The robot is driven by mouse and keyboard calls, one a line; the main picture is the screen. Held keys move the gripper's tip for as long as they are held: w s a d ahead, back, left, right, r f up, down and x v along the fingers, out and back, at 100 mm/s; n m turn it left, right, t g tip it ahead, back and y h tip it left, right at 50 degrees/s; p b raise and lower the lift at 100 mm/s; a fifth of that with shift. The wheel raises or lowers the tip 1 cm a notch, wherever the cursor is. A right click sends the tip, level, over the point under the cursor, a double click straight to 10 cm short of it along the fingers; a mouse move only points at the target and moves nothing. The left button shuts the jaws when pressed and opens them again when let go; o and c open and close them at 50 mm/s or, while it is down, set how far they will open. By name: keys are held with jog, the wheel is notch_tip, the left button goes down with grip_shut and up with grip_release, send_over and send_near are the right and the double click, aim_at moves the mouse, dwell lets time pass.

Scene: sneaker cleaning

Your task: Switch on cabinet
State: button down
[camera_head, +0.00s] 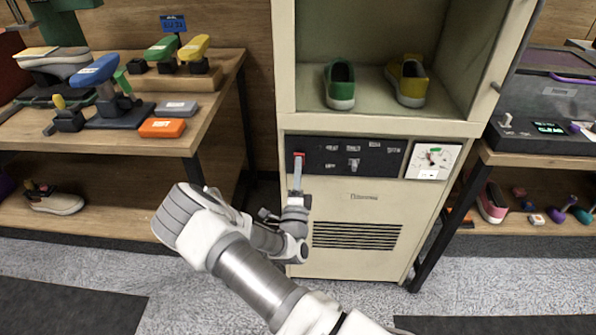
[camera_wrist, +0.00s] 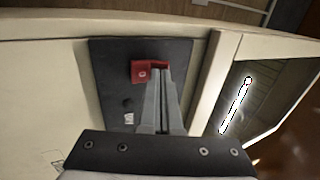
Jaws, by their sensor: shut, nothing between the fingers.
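The cream cabinet (camera_head: 360,210) stands in the middle of the head view, with a black control panel (camera_head: 345,157) below its open compartment. A red switch (camera_head: 299,155) sits at the left end of the panel; it also shows in the wrist view (camera_wrist: 150,72). My gripper (camera_head: 298,162) is shut and empty, its fingertips at the red switch. In the wrist view my gripper (camera_wrist: 158,75) covers part of the switch, and I cannot tell whether the tips press on it. A white dial (camera_head: 433,161) is at the panel's right.
A green shoe (camera_head: 340,84) and a yellow shoe (camera_head: 408,80) stand in the compartment. A wooden table (camera_head: 150,140) with brushes is at the left, and another table (camera_head: 540,158) is at the right. Grey floor lies in front.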

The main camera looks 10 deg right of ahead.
jog(key=p, duration=0.2)
jog(key=shift+w+r+g+p, duration=0.3)
jog(key=shift+r+g+p, duration=0.05)
jog(key=shift+g, duration=0.05)
